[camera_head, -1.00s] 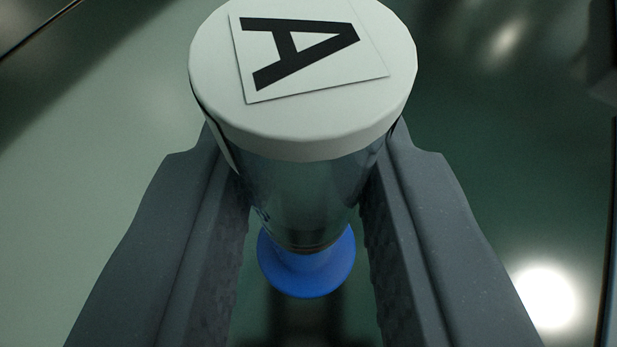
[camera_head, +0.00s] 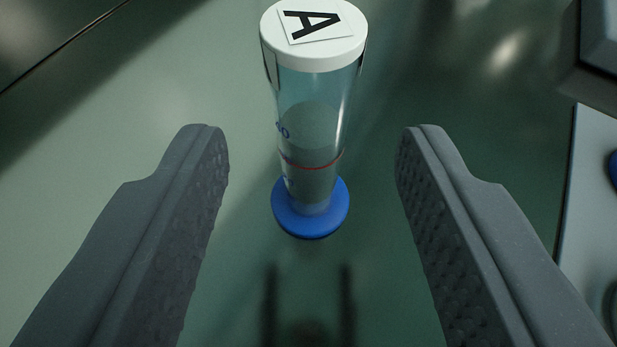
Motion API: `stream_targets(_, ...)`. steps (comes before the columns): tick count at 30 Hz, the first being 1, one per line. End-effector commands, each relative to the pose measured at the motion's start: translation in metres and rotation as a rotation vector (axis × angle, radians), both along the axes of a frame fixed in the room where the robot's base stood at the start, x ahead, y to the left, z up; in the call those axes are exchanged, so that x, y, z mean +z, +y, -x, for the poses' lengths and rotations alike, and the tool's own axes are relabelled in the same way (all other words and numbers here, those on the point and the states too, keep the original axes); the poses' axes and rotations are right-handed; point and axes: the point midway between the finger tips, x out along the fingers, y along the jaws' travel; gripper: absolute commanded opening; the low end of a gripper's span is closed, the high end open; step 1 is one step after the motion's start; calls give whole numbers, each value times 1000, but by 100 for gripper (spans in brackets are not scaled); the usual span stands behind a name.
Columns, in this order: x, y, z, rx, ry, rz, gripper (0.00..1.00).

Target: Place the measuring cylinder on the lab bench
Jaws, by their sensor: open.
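The measuring cylinder (camera_head: 312,125) stands upright on the green lab bench (camera_head: 235,290). It is clear, with a white cap marked "A" (camera_head: 312,38), a red line around its lower part and a round blue foot (camera_head: 311,215). My gripper (camera_head: 312,140) is wide open and empty. Its two grey fingers lie to the left and right of the cylinder, nearer the camera, with clear gaps on both sides. Nothing hides the cylinder.
At the right edge stands grey equipment (camera_head: 590,170) with a pale side and a partly cut-off blue part. A bench edge or seam (camera_head: 60,45) runs across the upper left. The bench around the cylinder is clear.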

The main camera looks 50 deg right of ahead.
Motion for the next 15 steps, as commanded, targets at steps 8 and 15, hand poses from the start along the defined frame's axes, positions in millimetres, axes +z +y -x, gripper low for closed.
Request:
stream_targets(8, 22, 38, 31, 3, -1, -1, 45)
stream_targets(15, 30, 51, 44, 0, -3, -3, 45)
